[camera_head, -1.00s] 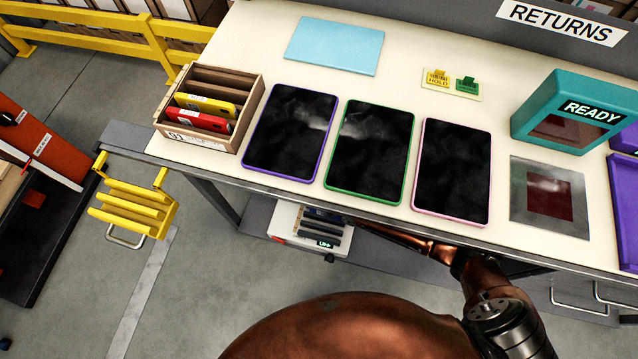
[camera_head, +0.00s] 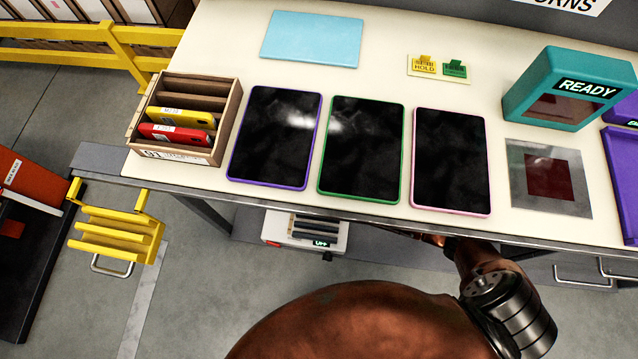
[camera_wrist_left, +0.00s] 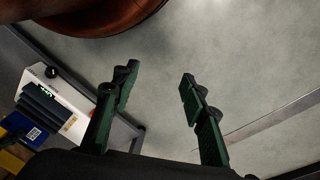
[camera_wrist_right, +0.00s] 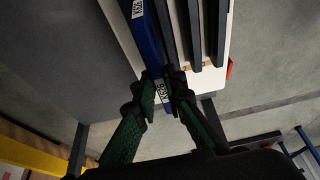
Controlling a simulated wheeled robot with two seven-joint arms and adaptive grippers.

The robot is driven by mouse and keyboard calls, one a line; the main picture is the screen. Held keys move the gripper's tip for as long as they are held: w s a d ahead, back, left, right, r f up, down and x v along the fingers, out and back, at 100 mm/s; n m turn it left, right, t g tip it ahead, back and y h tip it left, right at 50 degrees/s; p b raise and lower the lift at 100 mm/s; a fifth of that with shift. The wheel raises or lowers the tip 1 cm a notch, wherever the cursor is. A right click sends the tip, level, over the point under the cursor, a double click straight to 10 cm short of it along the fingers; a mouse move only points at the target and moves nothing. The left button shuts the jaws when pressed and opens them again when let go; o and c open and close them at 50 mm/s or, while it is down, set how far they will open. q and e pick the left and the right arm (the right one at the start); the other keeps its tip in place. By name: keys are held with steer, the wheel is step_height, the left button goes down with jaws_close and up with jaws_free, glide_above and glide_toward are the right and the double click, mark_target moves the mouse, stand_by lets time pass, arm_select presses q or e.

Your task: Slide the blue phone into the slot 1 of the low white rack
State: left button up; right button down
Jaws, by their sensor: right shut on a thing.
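The low white rack (camera_head: 336,240) shows partly under the table's front edge in the head view, with dark slats on top. Its white body (camera_wrist_right: 215,76) and slats fill the upper right wrist view. My right gripper (camera_wrist_right: 160,92) is shut on the blue phone (camera_wrist_right: 149,45), which has white labels and lies along the rack's outermost slat. I cannot tell whether it is inside a slot. In the left wrist view a blue piece (camera_wrist_left: 12,124) with a code label shows beside the rack (camera_wrist_left: 75,97). My left gripper (camera_wrist_left: 158,82) is open and empty above the floor.
The table edge (camera_head: 400,219) overhangs the rack. On the table are a wooden rack (camera_head: 209,152) with red and yellow phones, several tablets and a teal READY box (camera_head: 535,100). A yellow rack (camera_head: 115,238) hangs at the left. Grey floor is clear nearby.

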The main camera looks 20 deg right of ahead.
steer(key=shift+f+b, duration=0.3)
steer(key=shift+f, duration=0.05)
steer(key=shift+f+b, duration=0.3)
steer(key=shift+f, duration=0.55)
steer(key=shift+f+b, duration=0.3)
steer(key=shift+f, duration=1)
arm_select(q)
steer(key=w+d+f+t, duration=0.1)
steer(key=w+d+f, duration=0.2)
steer(key=w+f, duration=0.1)
steer(key=shift+w+f+t+h, duration=0.15)
steer(key=shift+f+t+h, duration=0.05)
steer(key=shift+t+h, duration=0.2)
steer(key=shift+s+f, duration=0.1)
steer(key=shift+s, duration=0.4)
steer(key=shift+w, duration=0.4)
arm_select(e)
steer(key=shift+f, duration=0.2)
